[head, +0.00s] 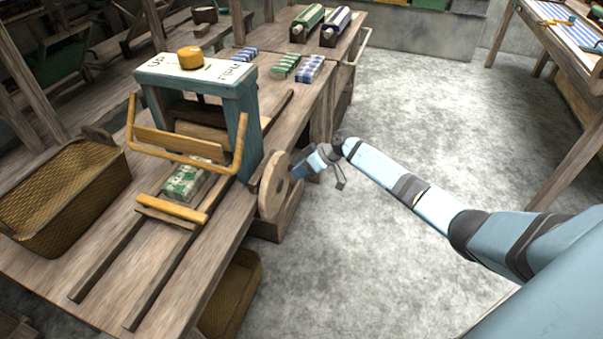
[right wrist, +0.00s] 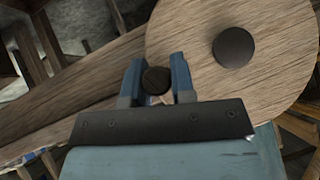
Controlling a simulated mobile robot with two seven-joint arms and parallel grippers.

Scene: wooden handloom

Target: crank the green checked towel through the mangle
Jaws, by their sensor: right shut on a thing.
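The green checked towel (head: 187,181) lies folded low at the near side of the mangle (head: 243,128), partly behind a yellow guard bar. The mangle is a blue-green frame with a white top. Its round wooden crank wheel (head: 271,192) stands on the right side, facing the aisle. My right gripper (head: 298,168) is at the wheel's face. In the right wrist view, its blue fingers close around a dark round crank handle (right wrist: 156,80) near the rim of the wheel (right wrist: 275,75). A dark hub shows at the wheel's centre. My left gripper is out of view.
The mangle stands on a wooden bench with two rails (head: 160,275) running toward me. A wicker basket (head: 65,195) is at the left. Folded blue and green checked cloths (head: 285,66) lie behind the mangle. The floor at the right is clear.

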